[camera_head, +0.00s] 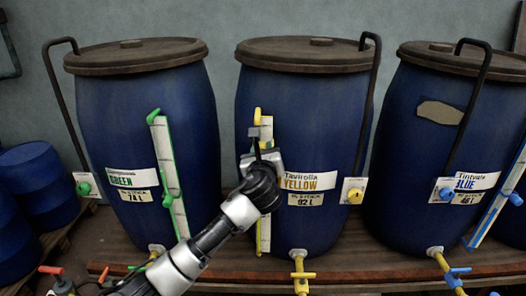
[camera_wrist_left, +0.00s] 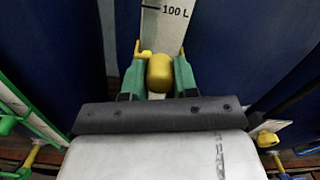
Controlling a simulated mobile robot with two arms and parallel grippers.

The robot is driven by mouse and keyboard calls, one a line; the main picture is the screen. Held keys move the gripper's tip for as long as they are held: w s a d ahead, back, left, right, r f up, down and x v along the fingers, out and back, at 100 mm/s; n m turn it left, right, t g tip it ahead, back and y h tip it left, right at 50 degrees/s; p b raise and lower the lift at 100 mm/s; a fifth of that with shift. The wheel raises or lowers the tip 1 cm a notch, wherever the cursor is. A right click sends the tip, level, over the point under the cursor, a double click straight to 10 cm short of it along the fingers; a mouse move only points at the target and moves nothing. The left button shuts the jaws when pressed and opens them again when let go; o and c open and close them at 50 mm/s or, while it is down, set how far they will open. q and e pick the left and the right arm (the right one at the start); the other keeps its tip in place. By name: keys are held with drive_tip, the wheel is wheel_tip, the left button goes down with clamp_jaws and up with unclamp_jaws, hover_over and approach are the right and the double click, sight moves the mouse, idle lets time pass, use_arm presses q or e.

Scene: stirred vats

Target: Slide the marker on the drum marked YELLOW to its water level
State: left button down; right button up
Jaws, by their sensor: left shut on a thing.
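The drum marked YELLOW (camera_head: 303,110) is the middle blue one; its label (camera_head: 308,181) reads YELLOW and 92 L. A white scale (camera_head: 266,133) with yellow fittings runs up its front left; in the left wrist view the scale (camera_wrist_left: 163,30) shows a 100 L mark above my fingers. My left gripper (camera_head: 259,150) is at the scale, below its top end. In the left wrist view my left gripper (camera_wrist_left: 159,75) is shut on the yellow marker (camera_wrist_left: 160,72), its green-padded fingers on either side. In the head view my gripper hides the marker. My right gripper is not in view.
The GREEN drum (camera_head: 145,110) stands at left with its green scale (camera_head: 166,165); the BLUE drum (camera_head: 430,120) stands at right. Bent black pipes (camera_head: 368,100) run down beside the drums. A yellow tap (camera_head: 300,272) sits low in front. A wooden platform (camera_head: 370,255) carries the drums.

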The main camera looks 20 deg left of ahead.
use_arm(q)
drive_tip(key=c, duration=0.9)
unclamp_jaws()
drive_tip(key=shift+o, duration=0.2)
drive_tip(key=shift+f, duration=0.1)
drive_tip(key=b+v, duration=0.3)
drive_tip(key=v, duration=0.8)
drive_tip(key=shift+w, duration=0.1)
